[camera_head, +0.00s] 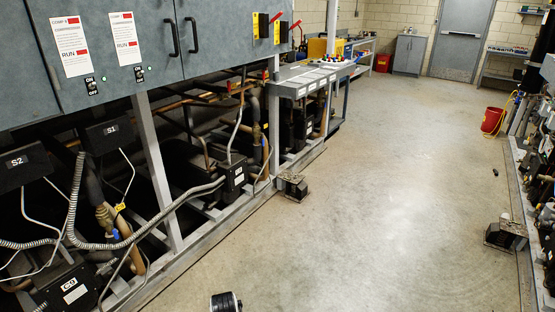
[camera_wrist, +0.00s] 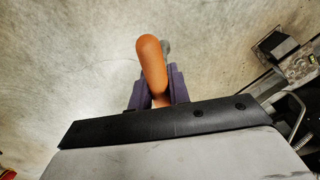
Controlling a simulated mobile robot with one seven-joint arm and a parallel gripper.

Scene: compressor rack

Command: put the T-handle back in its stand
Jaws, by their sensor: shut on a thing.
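In the wrist view the T-handle (camera_wrist: 152,62) shows as an orange, rounded bar. It lies between the two purple fingers of my gripper (camera_wrist: 158,86), which is shut on it. The bar's rounded end sticks out past the fingertips. A small grey part shows just behind its upper right side. The lower part of the handle is hidden by the fingers and the black edge of the gripper body. Only floor shows behind it. In the head view I cannot make out my gripper, the T-handle or its stand.
In the head view a grey bench (camera_head: 303,80) with small coloured items stands beside the compressor rack (camera_head: 170,225). A red bucket (camera_head: 492,120) stands farther back. The middle floor is clear.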

